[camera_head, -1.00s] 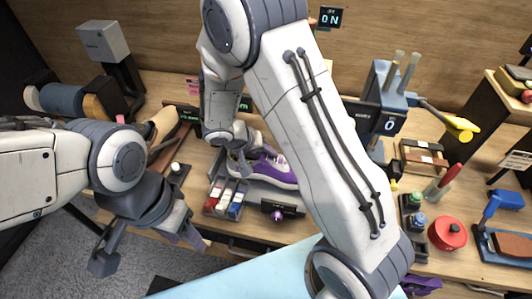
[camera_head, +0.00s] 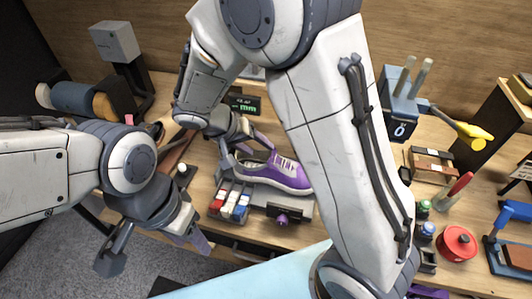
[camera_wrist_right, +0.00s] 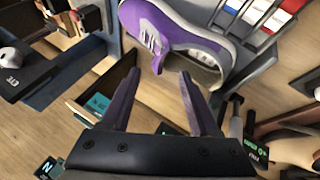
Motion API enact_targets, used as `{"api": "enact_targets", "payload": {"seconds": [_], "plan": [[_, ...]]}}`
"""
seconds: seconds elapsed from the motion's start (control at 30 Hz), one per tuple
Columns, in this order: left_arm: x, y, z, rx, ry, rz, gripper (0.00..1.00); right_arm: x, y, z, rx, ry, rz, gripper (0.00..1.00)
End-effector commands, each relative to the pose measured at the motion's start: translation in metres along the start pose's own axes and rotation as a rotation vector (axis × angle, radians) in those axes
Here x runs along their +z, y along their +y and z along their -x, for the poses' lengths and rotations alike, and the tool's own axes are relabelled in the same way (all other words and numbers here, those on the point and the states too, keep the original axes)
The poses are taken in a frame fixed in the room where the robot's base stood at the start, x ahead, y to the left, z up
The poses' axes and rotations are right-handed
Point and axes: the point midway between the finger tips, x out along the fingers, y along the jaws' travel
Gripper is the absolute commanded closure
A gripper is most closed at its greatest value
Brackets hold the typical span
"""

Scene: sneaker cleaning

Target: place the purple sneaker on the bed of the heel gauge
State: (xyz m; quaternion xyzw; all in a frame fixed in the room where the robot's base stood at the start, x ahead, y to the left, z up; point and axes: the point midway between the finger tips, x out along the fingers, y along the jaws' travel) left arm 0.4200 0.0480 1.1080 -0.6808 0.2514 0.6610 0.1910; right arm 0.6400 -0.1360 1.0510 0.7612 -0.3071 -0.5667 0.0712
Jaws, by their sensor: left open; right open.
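The purple sneaker (camera_head: 292,178) with white laces and a pale sole lies on the grey bed of the heel gauge (camera_head: 300,205), its toe to the right in the head view. My right gripper (camera_head: 243,150) is open and empty, just behind the sneaker's opening and apart from it. In the right wrist view the sneaker (camera_wrist_right: 155,22) lies beyond my right gripper's spread purple fingers (camera_wrist_right: 155,92), with nothing between them. My left gripper (camera_head: 150,248) is open and empty, over the floor in front of the bench. My right arm crosses the bench and hides part of it.
A dark "mm" display (camera_head: 243,104) is behind. A red round tin (camera_head: 458,243) and a yellow-headed tool (camera_head: 470,135) are to the right.

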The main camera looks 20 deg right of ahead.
Motion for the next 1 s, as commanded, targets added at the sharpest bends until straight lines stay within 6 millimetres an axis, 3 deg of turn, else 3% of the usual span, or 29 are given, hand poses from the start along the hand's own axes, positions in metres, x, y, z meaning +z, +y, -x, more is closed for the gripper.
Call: {"api": "enact_targets", "payload": {"seconds": [0.27,0.37,0.6,0.7,0.83,1.0], "plan": [[0.0,0.0,-0.002,0.0,0.0,0.0,0.5,0.009,0.003,0.03,-0.024,-0.019,0.04,0.38],[0.0,0.0,-0.002,0.0,0.0,0.0,0.5,0.035,0.009,0.048,-0.094,-0.067,0.157,0.38],[0.0,0.0,-0.002,0.0,0.0,0.0,0.5,0.134,0.029,0.1,-0.427,-0.149,0.607,0.38],[0.0,0.0,-0.002,0.0,0.0,0.0,0.5,0.167,0.035,0.115,-0.561,-0.134,0.762,0.38],[0.0,0.0,-0.002,0.0,0.0,0.0,0.5,0.193,0.039,0.126,-0.676,-0.103,0.887,0.38],[0.0,0.0,-0.002,0.0,0.0,0.0,0.5,0.203,0.04,0.13,-0.722,-0.086,0.941,0.38]]}}
